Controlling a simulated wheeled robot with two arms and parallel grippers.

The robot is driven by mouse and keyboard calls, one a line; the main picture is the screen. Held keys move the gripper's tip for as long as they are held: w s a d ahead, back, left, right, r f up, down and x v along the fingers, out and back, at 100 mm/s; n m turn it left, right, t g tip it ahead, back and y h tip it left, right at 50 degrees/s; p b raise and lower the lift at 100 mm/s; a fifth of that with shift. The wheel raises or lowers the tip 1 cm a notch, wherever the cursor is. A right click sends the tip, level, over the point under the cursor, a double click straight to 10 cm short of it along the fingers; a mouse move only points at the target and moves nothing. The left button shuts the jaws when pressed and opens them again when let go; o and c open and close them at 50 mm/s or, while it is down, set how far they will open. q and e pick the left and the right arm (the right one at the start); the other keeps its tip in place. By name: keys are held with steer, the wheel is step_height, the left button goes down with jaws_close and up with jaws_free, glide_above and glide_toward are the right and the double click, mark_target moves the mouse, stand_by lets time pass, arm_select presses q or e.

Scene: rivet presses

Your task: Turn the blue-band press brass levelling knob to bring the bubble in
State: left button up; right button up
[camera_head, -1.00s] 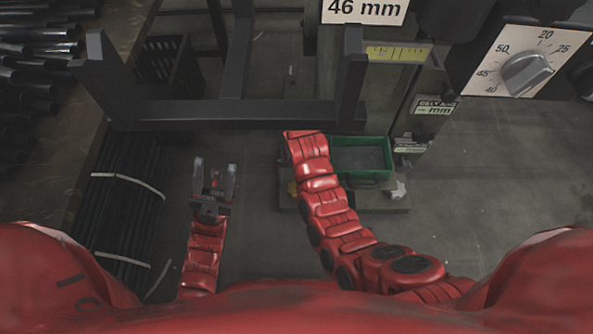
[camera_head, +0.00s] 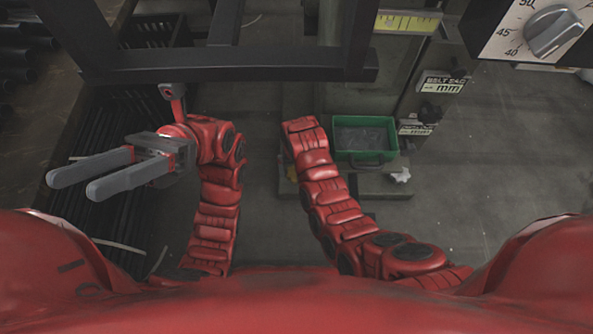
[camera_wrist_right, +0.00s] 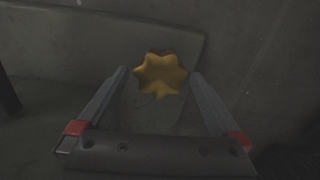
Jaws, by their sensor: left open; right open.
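The brass knob (camera_wrist_right: 161,75) is star-shaped and shows in the right wrist view, between and just beyond the fingertips of my right gripper (camera_wrist_right: 158,72). That gripper is open, a finger on either side, with no clear contact. My left gripper (camera_head: 72,186) is open and empty at the left of the head view, fingers pointing left. No blue band or bubble is visible.
A green tray (camera_head: 364,156) sits on a press foot right of my right arm. A dark frame (camera_head: 220,68) crosses above both arms. A dial (camera_head: 552,33) is at top right. Bundled dark rods (camera_head: 70,222) lie at left. The floor at right is clear.

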arm_select(q)
steer(key=shift+s+a+t, duration=0.2)
steer(key=shift+s+t, duration=0.1)
arm_select(e)
steer(key=shift+f, duration=0.1)
